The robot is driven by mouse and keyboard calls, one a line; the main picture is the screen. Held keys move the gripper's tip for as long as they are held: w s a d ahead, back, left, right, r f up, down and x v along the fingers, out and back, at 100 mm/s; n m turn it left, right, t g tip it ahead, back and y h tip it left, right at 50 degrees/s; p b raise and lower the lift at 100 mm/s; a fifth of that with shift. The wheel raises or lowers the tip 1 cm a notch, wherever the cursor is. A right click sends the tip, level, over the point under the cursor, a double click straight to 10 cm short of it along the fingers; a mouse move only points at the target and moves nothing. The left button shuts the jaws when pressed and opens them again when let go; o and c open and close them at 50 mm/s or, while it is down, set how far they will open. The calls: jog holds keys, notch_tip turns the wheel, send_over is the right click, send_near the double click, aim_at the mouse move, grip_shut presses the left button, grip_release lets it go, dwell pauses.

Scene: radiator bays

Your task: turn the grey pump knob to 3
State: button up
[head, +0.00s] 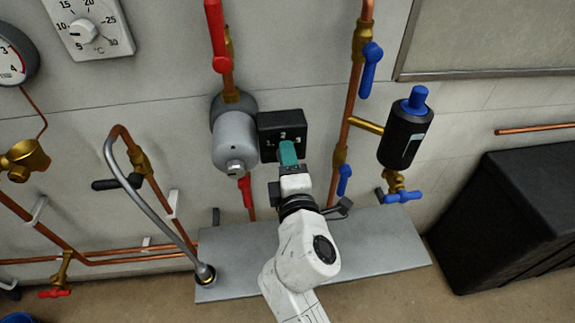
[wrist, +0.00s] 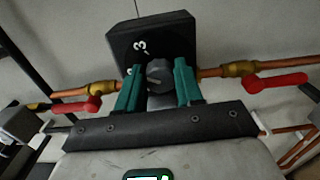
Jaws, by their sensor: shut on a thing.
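The grey pump knob (wrist: 159,75) sits on the face of a black control box (wrist: 150,37), between the two teal fingers of my gripper (wrist: 158,73) in the wrist view. The gripper is shut on the knob. A white 3 shows on the box above the knob; another mark is partly hidden by the left finger. I cannot tell which number the knob points to. In the head view, my gripper (head: 287,153) reaches the front of the black box (head: 282,126) and hides the knob. The grey pump body (head: 235,142) is just left of the box.
A copper pipe with blue-handled valves (head: 371,62) and a black cylinder (head: 405,135) stand to the right. A red valve handle (head: 215,36) is above the pump. A grey shelf (head: 375,245) runs below. A black bin (head: 510,215) is at far right.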

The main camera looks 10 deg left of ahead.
jog(key=m+b, duration=0.1)
jog(key=m, duration=0.1)
jog(key=m+b, duration=0.1)
jog(key=m, duration=0.1)
jog(key=m+b, duration=0.2)
jog(key=shift+f, duration=0.25)
dwell(0.4)
jog(key=o, duration=1)
jog(key=shift+r, duration=0.1)
jog(key=v, duration=1)
jog(key=shift+s+d+b, duration=0.1)
jog(key=shift+s+b, duration=0.2)
jog(key=shift+s, duration=0.1)
